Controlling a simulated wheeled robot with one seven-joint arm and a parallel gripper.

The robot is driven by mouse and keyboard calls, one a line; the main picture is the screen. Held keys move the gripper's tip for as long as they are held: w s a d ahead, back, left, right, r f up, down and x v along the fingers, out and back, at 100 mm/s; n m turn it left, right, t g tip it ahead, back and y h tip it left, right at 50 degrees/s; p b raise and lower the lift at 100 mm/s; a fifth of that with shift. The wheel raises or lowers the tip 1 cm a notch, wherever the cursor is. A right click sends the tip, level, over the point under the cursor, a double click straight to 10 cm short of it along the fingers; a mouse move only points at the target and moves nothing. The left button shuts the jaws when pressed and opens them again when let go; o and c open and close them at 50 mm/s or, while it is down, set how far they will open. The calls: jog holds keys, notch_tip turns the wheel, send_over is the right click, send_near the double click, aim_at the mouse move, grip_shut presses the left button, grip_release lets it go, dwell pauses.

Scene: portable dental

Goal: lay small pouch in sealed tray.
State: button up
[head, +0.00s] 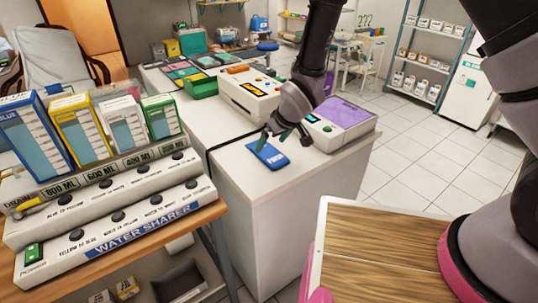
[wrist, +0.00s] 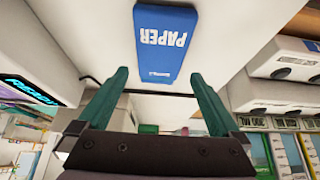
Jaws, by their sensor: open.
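A flat blue pouch (head: 267,155) lies on the white counter near its front edge. In the wrist view the blue pouch (wrist: 166,38) shows the word PAPER, upside down. My gripper (head: 287,137) is over the counter just beside and above the pouch. In the wrist view my gripper (wrist: 160,75) has its two green fingers spread, with nothing between them and the pouch beyond the tips. Several flat coloured trays (head: 183,71) lie at the far end of the counter; I cannot tell which is the sealed tray.
A cream device (head: 248,95) and a purple-topped device (head: 342,122) stand close behind my gripper. A green box (head: 200,86) is farther back. The water sharer (head: 130,225) with several coloured boxes fills the left. Bare counter (head: 220,135) lies left of the pouch.

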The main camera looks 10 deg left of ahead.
aim_at(267, 151)
jog(key=shift+x, duration=2.2)
jog(key=shift+f, duration=0.15)
